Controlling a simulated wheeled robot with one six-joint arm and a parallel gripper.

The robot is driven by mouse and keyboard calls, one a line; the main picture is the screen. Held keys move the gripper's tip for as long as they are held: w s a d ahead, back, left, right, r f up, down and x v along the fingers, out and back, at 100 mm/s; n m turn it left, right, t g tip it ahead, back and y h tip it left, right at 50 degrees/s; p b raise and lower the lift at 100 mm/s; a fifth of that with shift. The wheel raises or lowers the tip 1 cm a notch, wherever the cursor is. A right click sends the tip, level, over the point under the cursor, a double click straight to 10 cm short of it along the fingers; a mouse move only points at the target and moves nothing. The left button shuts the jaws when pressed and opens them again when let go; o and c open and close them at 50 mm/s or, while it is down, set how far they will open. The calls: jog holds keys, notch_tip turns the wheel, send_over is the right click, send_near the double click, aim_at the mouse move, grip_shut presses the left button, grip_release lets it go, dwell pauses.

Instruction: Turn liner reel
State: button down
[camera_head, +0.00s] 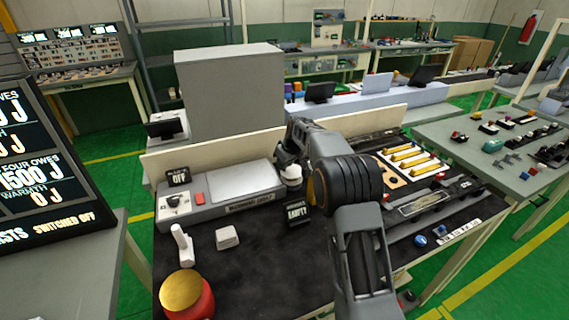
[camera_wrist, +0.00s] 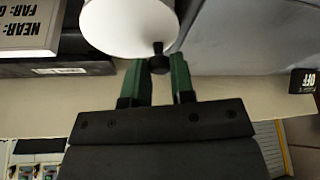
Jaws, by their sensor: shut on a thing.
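The liner reel appears to be the white round body (camera_wrist: 128,25) at the top of the wrist view, with a small dark handle knob (camera_wrist: 159,63) at its lower edge. My gripper (camera_wrist: 158,72) has its two green fingers on either side of this knob and is shut on it. In the head view a white rounded thing (camera_head: 291,174), likely the same reel, stands at the back middle of the dark bench (camera_head: 250,265). My arm reaches over the bench to it and hides part of it. The fingertips are hidden in the head view.
A grey machine with a light top plate (camera_head: 240,181) and a small OFF sign (camera_head: 178,177) stands left of the reel. A small dark sign (camera_head: 298,213) is just in front. A red pot with a gold lid (camera_head: 184,293) is front left. A tray of yellow strips (camera_head: 408,157) lies right.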

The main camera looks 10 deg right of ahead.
jog(key=c, duration=1)
grip_release()
jog(key=shift+r, duration=0.1)
jog(key=v, duration=1.3)
jog(key=shift+r+b, duration=0.3)
jog(key=shift+b, duration=0.05)
jog(key=shift+s+d, duration=0.1)
